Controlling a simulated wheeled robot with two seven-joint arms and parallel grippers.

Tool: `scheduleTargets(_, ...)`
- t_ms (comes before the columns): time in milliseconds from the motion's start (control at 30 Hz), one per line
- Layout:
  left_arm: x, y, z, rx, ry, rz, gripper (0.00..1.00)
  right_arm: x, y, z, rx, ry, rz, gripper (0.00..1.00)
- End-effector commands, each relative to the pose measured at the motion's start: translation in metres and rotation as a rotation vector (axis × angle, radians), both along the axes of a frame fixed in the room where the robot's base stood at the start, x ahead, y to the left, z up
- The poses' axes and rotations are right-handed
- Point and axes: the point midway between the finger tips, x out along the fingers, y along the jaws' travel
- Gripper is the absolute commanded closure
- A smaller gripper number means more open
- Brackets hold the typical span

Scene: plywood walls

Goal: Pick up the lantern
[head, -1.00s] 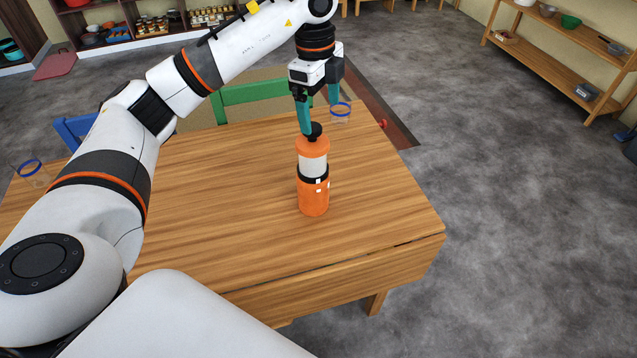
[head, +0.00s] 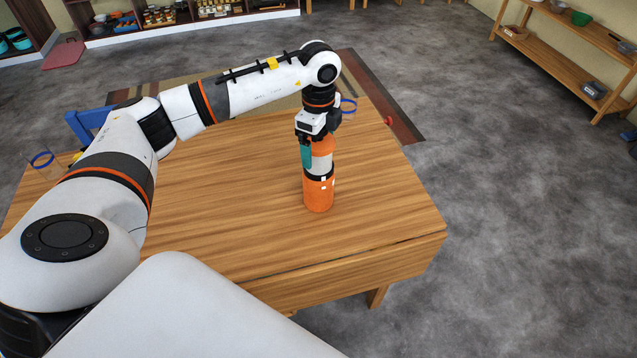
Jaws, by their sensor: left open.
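The orange lantern (head: 318,193) with a pale middle section and a black band stands upright on the wooden table (head: 230,220). My left gripper (head: 313,155) points down at the lantern's top from above. One teal finger shows at the left side of the lantern's upper part; the other finger is hidden. The jaws are open, and the lantern's top knob is hidden by the gripper. I cannot tell whether the finger touches the lantern. My right gripper is not in view.
A clear glass with a blue rim (head: 347,108) stands behind the lantern near the far table edge. Another blue-rimmed glass (head: 43,161) is at the table's left. A blue chair (head: 90,122) is behind the table. Shelves stand at the back and right.

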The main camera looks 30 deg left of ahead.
Motion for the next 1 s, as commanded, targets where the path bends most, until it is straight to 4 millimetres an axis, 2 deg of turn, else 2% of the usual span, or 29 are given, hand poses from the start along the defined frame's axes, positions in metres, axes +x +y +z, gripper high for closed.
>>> scheduleTargets(267, 0.0000, -0.0002, -0.0045, 0.000, 0.000, -0.001, 0.09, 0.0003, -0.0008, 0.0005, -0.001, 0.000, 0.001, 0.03)
scheduleTargets(767, 0.0001, -0.0001, -0.0039, 0.000, 0.000, 0.000, 0.90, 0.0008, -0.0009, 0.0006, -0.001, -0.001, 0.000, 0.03)
scheduleTargets(1000, 0.0008, -0.0001, -0.0013, -0.002, -0.003, 0.000, 0.91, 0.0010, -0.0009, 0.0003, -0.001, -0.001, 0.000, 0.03)
